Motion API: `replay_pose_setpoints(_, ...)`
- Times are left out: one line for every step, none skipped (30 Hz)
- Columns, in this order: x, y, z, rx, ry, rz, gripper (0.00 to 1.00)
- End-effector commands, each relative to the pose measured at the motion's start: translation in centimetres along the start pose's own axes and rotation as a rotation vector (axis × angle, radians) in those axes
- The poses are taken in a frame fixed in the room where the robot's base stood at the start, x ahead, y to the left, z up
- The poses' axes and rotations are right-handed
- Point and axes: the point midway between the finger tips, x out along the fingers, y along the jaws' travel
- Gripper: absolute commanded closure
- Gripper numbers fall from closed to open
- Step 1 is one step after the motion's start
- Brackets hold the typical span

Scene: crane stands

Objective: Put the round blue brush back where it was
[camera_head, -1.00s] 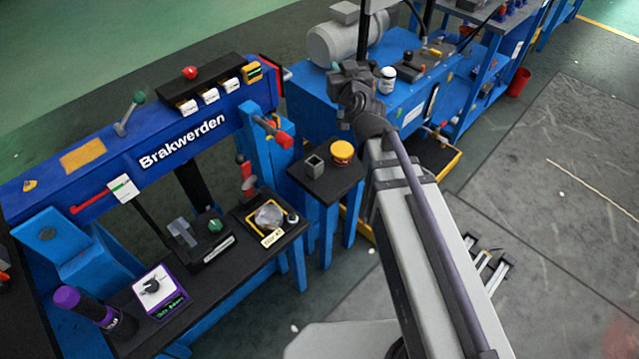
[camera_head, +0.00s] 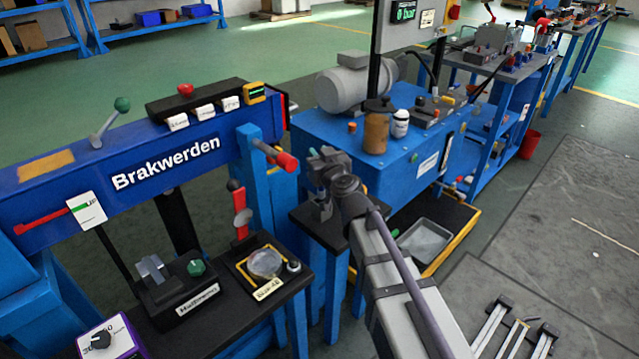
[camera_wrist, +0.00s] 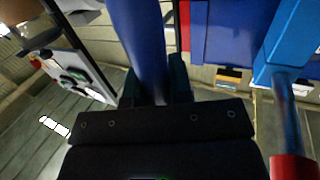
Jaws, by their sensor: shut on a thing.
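A round blue shaft (camera_wrist: 140,45), which I take to be the brush, stands between the dark fingers of my gripper (camera_wrist: 155,85) in the wrist view. My gripper is shut on it. Its far end runs out of the top of that view, so I see no bristles. In the head view my gripper (camera_head: 325,168) is in front of and over the small black-topped stand (camera_head: 338,238), beside the blue Brakwerden machine (camera_head: 165,160). The brush cannot be made out there. The gripper and wrist cover much of the stand's top.
A black shelf (camera_head: 225,335) with a green-knobbed device (camera_head: 196,268) and a yellow-framed dish (camera_head: 265,263) is left of the stand. A blue compressor bench (camera_head: 395,165) with a brown jar (camera_head: 376,132) and a white bottle (camera_head: 400,124) is behind.

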Motion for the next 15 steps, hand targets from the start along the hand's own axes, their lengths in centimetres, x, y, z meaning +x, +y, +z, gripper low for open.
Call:
replay_pose_setpoints(0.0, 0.0, 0.4, 0.0, 0.0, 0.0, 1.0)
replay_pose_setpoints(0.0, 0.0, 0.9, 0.0, 0.0, 0.0, 1.0)
replay_pose_setpoints(0.1, 0.0, 1.8, 0.0, 0.0, 0.0, 1.0)
replay_pose_setpoints(0.1, 0.0, 2.5, 0.0, 0.0, 0.0, 1.0)
replay_pose_setpoints(0.1, 0.0, 3.2, 0.0, 0.0, 0.0, 1.0)
replay_pose_setpoints(0.2, 0.0, 3.8, 0.0, 0.0, 0.0, 1.0)
replay_pose_setpoints(0.2, 0.0, 4.0, 0.0, 0.0, 0.0, 1.0)
replay_pose_setpoints(0.2, -0.1, 4.0, 0.0, 0.0, 0.0, 1.0)
replay_pose_setpoints(0.2, 0.0, 3.7, 0.0, 0.0, 0.0, 1.0)
replay_pose_setpoints(0.2, 0.0, 3.5, 0.0, 0.0, 0.0, 1.0)
replay_pose_setpoints(0.2, 0.0, 3.4, 0.0, 0.0, 0.0, 1.0)
replay_pose_setpoints(0.2, 0.0, 3.4, 0.0, 0.0, 0.0, 1.0)
replay_pose_setpoints(0.2, 0.0, 3.4, 0.0, 0.0, 0.0, 1.0)
replay_pose_setpoints(0.2, 0.0, 3.4, 0.0, 0.0, 0.0, 1.0)
replay_pose_setpoints(0.2, 0.0, 3.5, 0.0, 0.0, 0.0, 1.0)
